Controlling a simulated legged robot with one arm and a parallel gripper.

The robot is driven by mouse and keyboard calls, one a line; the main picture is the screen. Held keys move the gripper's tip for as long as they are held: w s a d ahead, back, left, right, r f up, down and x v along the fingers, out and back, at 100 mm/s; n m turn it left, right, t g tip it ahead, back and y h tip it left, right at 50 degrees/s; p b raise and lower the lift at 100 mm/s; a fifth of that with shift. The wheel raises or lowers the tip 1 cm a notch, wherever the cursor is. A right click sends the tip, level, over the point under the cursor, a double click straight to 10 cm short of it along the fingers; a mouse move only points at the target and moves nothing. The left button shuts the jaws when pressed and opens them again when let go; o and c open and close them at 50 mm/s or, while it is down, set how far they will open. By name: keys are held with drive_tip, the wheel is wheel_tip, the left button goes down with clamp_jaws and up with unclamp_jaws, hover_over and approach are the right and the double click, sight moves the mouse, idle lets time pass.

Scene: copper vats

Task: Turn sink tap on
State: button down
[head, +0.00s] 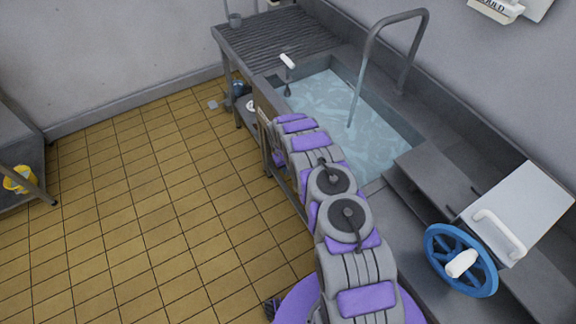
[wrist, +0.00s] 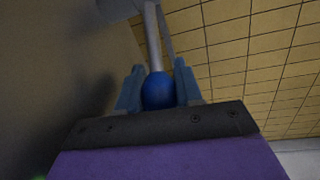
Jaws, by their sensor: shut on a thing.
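The sink (head: 385,120) is set in the metal counter at the upper middle of the head view and holds pale bluish water. A white-topped lever (head: 287,61) stands on the sink's far left rim. In the wrist view my gripper (wrist: 157,76) has its two blue fingers shut on a round blue knob (wrist: 157,92). A grey stem (wrist: 152,35) runs from the knob to a pale plate. My arm hides much of the sink's front in the head view.
A ribbed drainboard (head: 275,35) lies beyond the sink. A blue wheel (head: 462,260) with a white handle juts out at right, beside a pale box (head: 520,215). The tiled floor (head: 130,200) is open.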

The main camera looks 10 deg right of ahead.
idle(0.5)
drive_tip(key=c, duration=1)
unclamp_jaws()
drive_tip(key=shift+w+f, duration=0.1)
drive_tip(key=shift+f, duration=0.1)
drive_tip(key=shift+o, duration=1.1)
drive_tip(key=shift+a+r, duration=0.1)
drive_tip(key=shift+r, duration=0.1)
wheel_tip(320, 180, up, 17)
drive_tip(key=a+p, duration=0.1)
drive_tip(key=a, duration=0.1)
drive_tip(key=shift+s+a+p, duration=0.25)
drive_tip(key=shift+p, duration=0.1)
